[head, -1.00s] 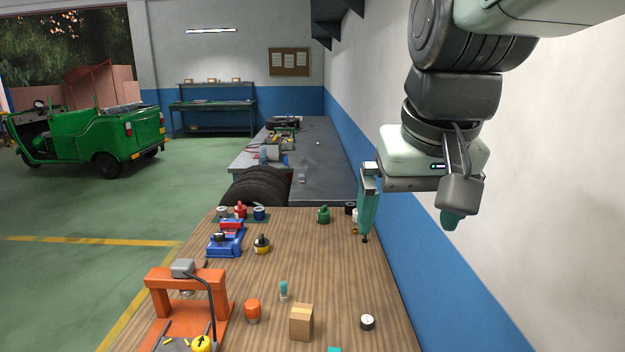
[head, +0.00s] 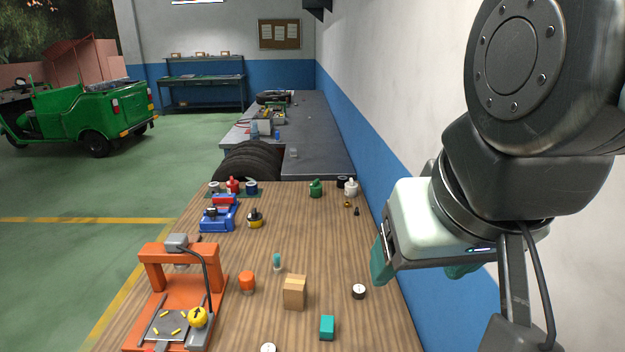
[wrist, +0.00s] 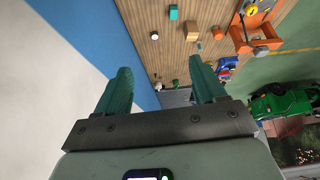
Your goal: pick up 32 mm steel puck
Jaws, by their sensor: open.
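A small round disc with a dark side and a pale marked top (head: 359,291) lies on the wooden bench, right of the cardboard box. In the wrist view it is the pale disc (wrist: 154,35). A similar pale disc (head: 268,348) is cut off at the bottom edge of the head view. I cannot tell which one is the steel puck. My gripper (head: 422,274) is in the air to the right of the bench, by the wall. Its teal fingers stand wide apart and empty in the wrist view (wrist: 162,82).
A cardboard box (head: 294,292), teal block (head: 327,327), orange cylinder (head: 247,282) and small teal-topped piece (head: 277,262) stand near the discs. An orange press (head: 157,272) is at left. Bottles and a blue vise (head: 218,218) are farther back. The wall (head: 403,120) bounds the right.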

